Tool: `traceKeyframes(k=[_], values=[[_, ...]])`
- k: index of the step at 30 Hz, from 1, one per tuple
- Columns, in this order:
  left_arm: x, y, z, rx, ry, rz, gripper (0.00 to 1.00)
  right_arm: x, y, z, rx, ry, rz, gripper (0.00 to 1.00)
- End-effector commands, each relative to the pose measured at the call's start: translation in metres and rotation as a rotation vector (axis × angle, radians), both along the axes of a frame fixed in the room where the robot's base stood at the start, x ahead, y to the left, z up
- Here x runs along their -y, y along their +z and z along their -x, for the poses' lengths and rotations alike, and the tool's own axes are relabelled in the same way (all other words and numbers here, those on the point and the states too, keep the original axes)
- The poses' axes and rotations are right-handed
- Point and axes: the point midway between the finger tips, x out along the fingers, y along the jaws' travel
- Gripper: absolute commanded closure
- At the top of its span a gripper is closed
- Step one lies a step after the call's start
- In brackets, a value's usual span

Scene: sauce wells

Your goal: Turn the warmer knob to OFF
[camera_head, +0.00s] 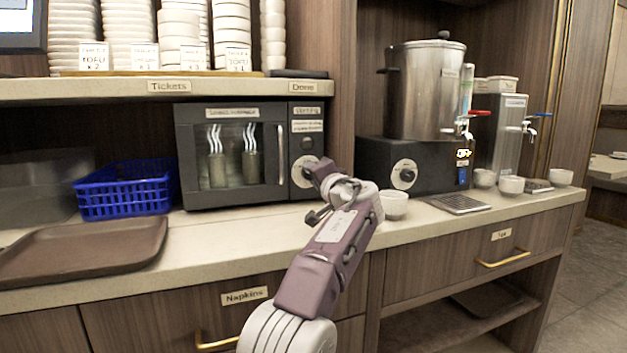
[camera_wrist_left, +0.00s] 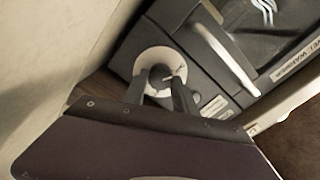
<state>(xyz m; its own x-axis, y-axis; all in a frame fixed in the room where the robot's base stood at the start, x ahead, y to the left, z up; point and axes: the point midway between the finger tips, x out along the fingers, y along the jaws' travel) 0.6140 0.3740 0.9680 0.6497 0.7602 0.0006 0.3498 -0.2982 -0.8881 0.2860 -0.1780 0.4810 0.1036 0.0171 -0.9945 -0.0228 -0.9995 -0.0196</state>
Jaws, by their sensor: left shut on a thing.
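The towel warmer (camera_head: 232,155) is a dark box with a glass door on the counter. Its knob sits on a round white dial (camera_head: 298,174) on the right-hand panel, partly hidden by my gripper in the head view. My left gripper (camera_head: 312,168) reaches up to this dial. In the left wrist view, the white dial (camera_wrist_left: 148,62) shows clearly, and the two fingers of my left gripper (camera_wrist_left: 161,84) are shut on the dark knob at its centre. The dial markings are too small to read. My right gripper is not in view.
A blue basket (camera_head: 125,190) and a brown tray (camera_head: 85,250) lie left of the warmer. To the right, a white cup (camera_head: 394,206) stands close to my arm, before a steel urn (camera_head: 425,90) on a black base with another knob (camera_head: 404,174). A shelf (camera_head: 130,88) overhangs the warmer.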

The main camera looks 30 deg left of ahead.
Motion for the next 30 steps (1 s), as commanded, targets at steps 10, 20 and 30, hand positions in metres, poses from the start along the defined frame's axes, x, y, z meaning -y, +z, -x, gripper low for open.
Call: traceKeyframes(k=[10, 20, 30], values=[[-0.0003, -0.0015, -0.0001, 0.045, 0.002, 0.043, 1.0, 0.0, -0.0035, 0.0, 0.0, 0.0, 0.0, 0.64], [-0.0002, -0.0011, -0.0002, 0.047, 0.001, 0.044, 1.0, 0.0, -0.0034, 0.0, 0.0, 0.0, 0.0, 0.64], [-0.0001, -0.0005, 0.0, 0.046, 0.0, 0.041, 0.45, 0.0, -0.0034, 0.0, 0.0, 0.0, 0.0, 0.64]])
